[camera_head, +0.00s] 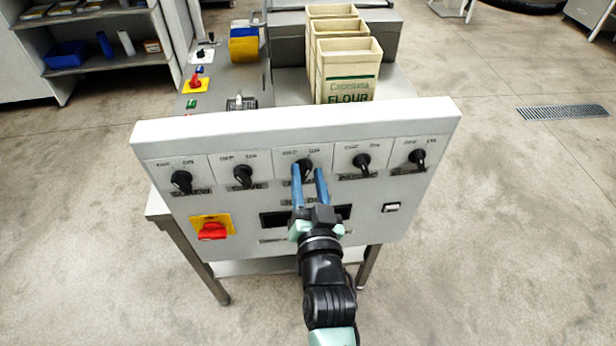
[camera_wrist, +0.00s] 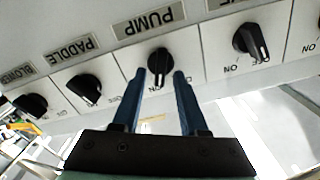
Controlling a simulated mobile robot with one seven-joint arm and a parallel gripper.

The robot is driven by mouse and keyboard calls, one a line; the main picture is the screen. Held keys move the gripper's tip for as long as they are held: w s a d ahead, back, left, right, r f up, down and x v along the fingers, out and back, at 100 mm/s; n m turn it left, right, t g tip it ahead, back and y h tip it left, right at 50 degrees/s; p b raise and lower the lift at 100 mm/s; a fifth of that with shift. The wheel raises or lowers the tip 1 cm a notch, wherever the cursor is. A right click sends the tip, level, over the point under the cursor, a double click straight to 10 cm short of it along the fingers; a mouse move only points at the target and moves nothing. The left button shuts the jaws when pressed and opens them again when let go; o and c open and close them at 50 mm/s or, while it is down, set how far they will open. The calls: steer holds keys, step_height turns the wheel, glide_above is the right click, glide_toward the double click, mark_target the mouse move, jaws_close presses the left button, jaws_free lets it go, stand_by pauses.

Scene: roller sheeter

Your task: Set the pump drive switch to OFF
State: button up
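The pump drive switch is a black rotary knob (camera_head: 305,164) in the middle of a row of switches on the pale control panel (camera_head: 360,215). In the wrist view, which is upside down, the knob (camera_wrist: 158,60) sits beside the PUMP label (camera_wrist: 150,20). Its white pointer line stands close to upright there; I cannot tell exactly which mark it points to. ON shows on the left; the right mark is mostly hidden by a finger. My gripper (camera_head: 308,169) is open, its blue fingers on either side of the knob; I cannot tell whether they touch it.
Similar black knobs flank it, including the paddle switch (camera_wrist: 84,88) and another neighbour (camera_wrist: 251,41). A red switch on a yellow plate (camera_head: 212,229) sits lower left and a small rocker (camera_head: 391,207) lower right. Flour bins (camera_head: 348,72) stand behind the panel.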

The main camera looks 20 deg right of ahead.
jaws_close()
steer(key=shift+n, duration=0.3)
steer(key=n, duration=0.1)
steer(key=n+b, duration=0.1)
steer(key=n, duration=0.1)
steer(key=n+b, duration=0.1)
steer(key=shift+a, duration=0.25)
steer(key=shift+w+a+n+b, duration=0.15)
steer(key=shift+n+b, duration=0.35)
steer(key=shift+n, duration=1.7)
steer(key=shift+o, duration=0.7)
jaws_free()
